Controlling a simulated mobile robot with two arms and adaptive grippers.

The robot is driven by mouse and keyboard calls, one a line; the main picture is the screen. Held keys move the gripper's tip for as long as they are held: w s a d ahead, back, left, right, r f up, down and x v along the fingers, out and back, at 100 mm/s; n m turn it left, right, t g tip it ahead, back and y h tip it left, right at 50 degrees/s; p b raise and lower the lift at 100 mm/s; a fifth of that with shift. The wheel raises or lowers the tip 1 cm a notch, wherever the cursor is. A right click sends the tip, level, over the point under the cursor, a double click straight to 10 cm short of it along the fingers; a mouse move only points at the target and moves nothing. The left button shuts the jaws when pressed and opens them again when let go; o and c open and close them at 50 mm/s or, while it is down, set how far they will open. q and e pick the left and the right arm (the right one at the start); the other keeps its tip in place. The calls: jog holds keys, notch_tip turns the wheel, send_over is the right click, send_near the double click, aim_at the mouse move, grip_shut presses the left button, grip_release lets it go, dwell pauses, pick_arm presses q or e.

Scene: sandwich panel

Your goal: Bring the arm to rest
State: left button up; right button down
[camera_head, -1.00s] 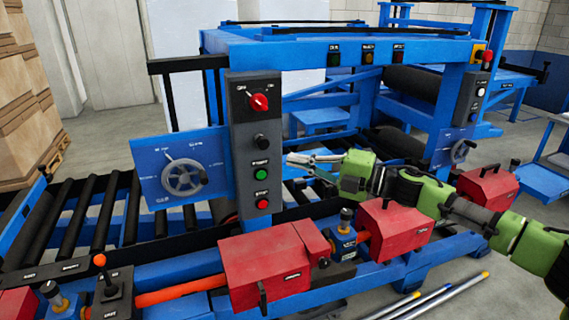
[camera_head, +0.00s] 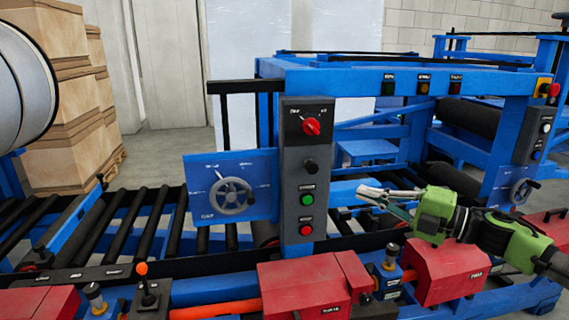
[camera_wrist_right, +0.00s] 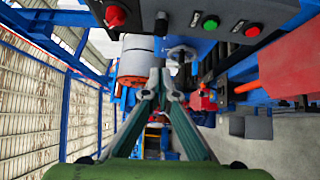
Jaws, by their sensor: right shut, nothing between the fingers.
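My right gripper (camera_head: 372,193) is in the head view, right of the control panel, on a green and dark arm that comes in from the right. Its fingers point left and are shut with nothing between them. In the right wrist view its fingertips (camera_wrist_right: 158,80) meet in the middle of the picture. The grey control panel (camera_head: 303,245) stands left of the fingertips with a red rotary switch (camera_head: 311,126), a green button (camera_head: 308,199) and a red button (camera_head: 306,229). The gripper is apart from the panel in the head view. My left gripper is not in view.
A blue plate with a handwheel (camera_head: 232,196) is left of the panel. Black rollers (camera_head: 120,225) run behind. Red housings (camera_head: 303,289) and a joystick box (camera_head: 149,300) line the front. Stacked cartons (camera_head: 62,110) stand at the back left. Open space shows around the gripper.

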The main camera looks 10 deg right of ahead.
jog(key=s+a+f+m+t+h, duration=0.1)
jog(key=a+f+m+h, duration=0.2)
jog(key=a+f+m, duration=0.55)
jog(key=s+a+f+m+t+h, duration=0.15)
jog(key=a+f+m+h, duration=0.35)
jog(key=f, duration=0.6)
jog(key=s+d+f+m+g+h, duration=0.1)
jog(key=s+f+m+g+h, duration=0.2)
jog(key=s+f, duration=0.45)
jog(key=s+d+f+m+g+h, duration=0.1)
jog(key=s+d+f+m+g, duration=0.15)
jog(key=s+f+m, duration=0.45)
jog(key=s+d+f+m+g+h, duration=0.1)
jog(key=s+f+g, duration=0.2)
jog(key=s, duration=0.7)
jog(key=s+d+f+m+g, duration=0.1)
jog(key=s+f+g, duration=0.15)
jog(key=s, duration=0.65)
notch_tip(320, 180, down, 24)
jog(key=g, duration=0.2)
jog(key=s+d+f+g+b, duration=0.1)
jog(key=s+d+f, duration=0.1)
jog(key=s+f, duration=1.6)
jog(key=shift+d+f, duration=0.35)
jog(key=shift+f, duration=0.2)
